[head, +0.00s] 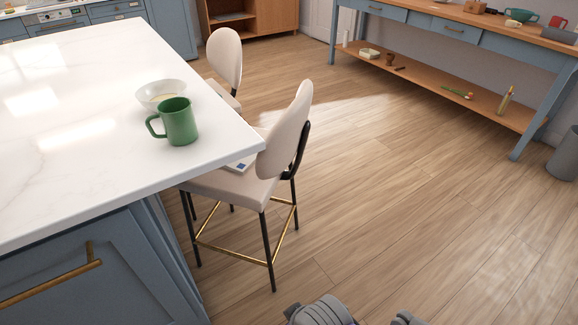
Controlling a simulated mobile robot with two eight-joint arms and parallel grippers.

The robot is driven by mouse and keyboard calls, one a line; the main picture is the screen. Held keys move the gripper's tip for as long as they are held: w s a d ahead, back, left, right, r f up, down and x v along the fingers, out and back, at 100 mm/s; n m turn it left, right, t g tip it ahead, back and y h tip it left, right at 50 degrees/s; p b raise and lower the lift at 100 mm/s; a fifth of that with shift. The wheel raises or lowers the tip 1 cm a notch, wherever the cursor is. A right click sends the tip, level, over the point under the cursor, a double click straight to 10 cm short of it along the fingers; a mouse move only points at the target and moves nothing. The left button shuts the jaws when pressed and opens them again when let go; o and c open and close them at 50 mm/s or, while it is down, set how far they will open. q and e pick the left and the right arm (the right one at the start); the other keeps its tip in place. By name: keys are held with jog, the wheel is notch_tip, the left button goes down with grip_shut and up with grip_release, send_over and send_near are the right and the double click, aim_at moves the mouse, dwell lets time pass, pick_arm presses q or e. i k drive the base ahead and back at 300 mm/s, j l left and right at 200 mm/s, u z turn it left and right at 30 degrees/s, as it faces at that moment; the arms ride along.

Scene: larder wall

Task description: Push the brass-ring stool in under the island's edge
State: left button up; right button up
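The nearer stool with a brass ring (230,256) stands at the island's right edge. It has a cream seat (228,188), a rounded cream back (287,130) and black legs. The seat's left part reaches beneath the white countertop (90,110); the back stands clear on the right. A second cream stool (225,58) stands farther along the same edge; its lower part is mostly hidden. Something flat, white and blue (241,165) shows at the nearer seat, partly hidden by the countertop and stool back. Grey parts of mine show at the bottom edge, but neither gripper is identifiable.
A green mug (176,122) and a white bowl (160,92) stand near the countertop's right edge, above the nearer stool. A blue workbench with a wooden shelf (450,82) stands at the back right, with a grey bin (565,155) beside it. The wooden floor right of the stools is clear.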

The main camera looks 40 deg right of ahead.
aim_at(252, 190)
jog(key=k+l+u, duration=0.1)
jog(key=l, duration=0.45)
jog(key=k+l+u, duration=0.1)
jog(key=l, duration=0.4)
jog(key=i+l, duration=0.1)
jog(key=l, duration=0.15)
jog(key=i+l+u, duration=0.15)
